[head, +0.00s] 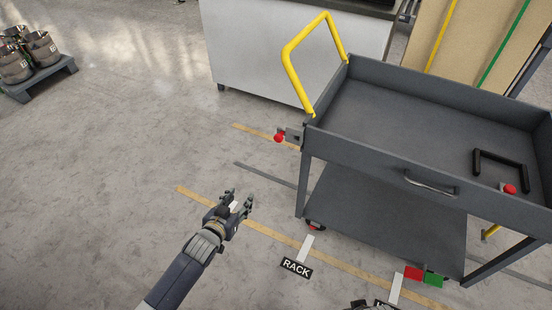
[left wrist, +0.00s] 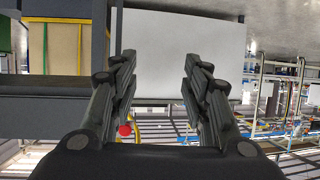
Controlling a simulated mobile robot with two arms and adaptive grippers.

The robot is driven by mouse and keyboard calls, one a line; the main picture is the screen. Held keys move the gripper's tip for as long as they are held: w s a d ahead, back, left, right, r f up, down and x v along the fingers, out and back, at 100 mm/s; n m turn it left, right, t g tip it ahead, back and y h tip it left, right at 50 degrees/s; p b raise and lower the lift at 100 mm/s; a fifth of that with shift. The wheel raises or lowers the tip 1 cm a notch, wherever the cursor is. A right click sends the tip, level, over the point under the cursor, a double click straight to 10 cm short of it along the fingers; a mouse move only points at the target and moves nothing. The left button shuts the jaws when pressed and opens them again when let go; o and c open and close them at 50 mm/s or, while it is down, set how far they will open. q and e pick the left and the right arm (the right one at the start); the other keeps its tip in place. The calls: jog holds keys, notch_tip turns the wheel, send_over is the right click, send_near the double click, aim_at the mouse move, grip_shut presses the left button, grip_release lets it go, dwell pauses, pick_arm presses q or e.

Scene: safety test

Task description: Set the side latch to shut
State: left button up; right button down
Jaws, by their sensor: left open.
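The side latch (head: 292,135), a small grey bracket with a red knob (head: 279,138), sits on the left end of the grey cart (head: 400,165), near the foot of the yellow handle. A red knob (left wrist: 125,130) also shows in the left wrist view, low beside the left finger. My left gripper (head: 240,199) is open and empty, below and left of the latch in the head view, apart from it. I cannot tell the latch's setting. A dark part at the bottom edge may be my right gripper (head: 372,305), mostly cut off.
A yellow handle (head: 290,65) rises from the cart's left end. A second red knob (head: 509,189) and a black handle (head: 500,158) are at its right. A white cabinet (head: 255,50) stands behind. Pots on a pallet (head: 45,80) are far left. Floor left of the cart is clear.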

pick_arm(q)
jog(key=w+d+r+t+h+b, duration=0.2)
jog(key=w+d+r+b, duration=0.2)
jog(key=r, duration=0.1)
jog(key=m+t+h+b, duration=0.2)
jog(key=b, duration=0.2)
send_near(278, 139)
jog(key=b+x, duration=0.1)
jog(key=x, duration=0.6)
jog(key=shift+w+f, duration=0.1)
jog(key=shift+w, duration=0.3)
jog(key=shift+w+d+b, duration=0.3)
jog(key=shift+w+d, duration=0.05)
jog(key=shift+w, duration=0.25)
pick_arm(e)
notch_tip(278, 139, up, 10)
jog(key=t, duration=0.1)
jog(key=shift+d+f, duration=0.2)
pick_arm(q)
jog(key=shift+c, duration=0.5)
grip_shut()
